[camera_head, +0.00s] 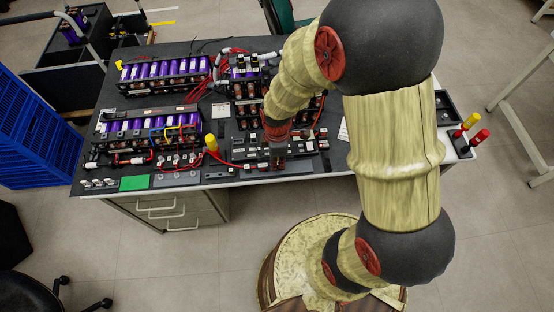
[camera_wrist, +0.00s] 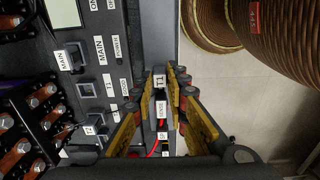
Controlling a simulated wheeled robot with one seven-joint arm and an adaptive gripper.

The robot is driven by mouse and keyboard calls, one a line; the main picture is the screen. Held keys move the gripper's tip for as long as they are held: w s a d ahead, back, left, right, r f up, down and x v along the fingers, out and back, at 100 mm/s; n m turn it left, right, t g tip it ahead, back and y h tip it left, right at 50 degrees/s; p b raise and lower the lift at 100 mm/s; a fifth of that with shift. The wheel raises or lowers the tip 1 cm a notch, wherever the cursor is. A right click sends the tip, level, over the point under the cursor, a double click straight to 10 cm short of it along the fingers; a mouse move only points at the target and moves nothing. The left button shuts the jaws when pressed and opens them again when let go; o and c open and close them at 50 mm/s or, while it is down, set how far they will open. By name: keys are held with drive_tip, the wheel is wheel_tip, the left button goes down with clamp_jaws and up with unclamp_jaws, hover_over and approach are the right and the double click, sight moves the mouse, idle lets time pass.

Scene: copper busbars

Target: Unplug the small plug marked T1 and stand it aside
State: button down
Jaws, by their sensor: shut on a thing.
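My gripper (camera_wrist: 160,73) has its two yellow fingers closed around a small dark plug, with a white label reading T1 (camera_wrist: 159,81) between the fingertips. The plug's body is mostly hidden by the fingers. In the head view my gripper (camera_head: 278,158) is low over the bench's front edge, by the black device panel. In the wrist view the panel (camera_wrist: 118,50) lies left of the fingers, with sockets and labels including MAIN, T1 and T2. I cannot tell whether the plug touches a surface.
Battery modules with purple cells (camera_head: 165,68) and copper busbars cover the bench's left and middle. A yellow-topped post (camera_head: 211,142) stands left of my gripper. A green pad (camera_head: 134,183) lies at the front left. A red wire (camera_wrist: 154,150) runs between my fingers.

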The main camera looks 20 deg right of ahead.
drive_tip(key=shift+f, duration=0.2)
idle(0.4)
drive_tip(key=c, duration=1.7)
unclamp_jaws()
wheel_tip(320, 180, up, 6)
drive_tip(key=p, duration=0.5)
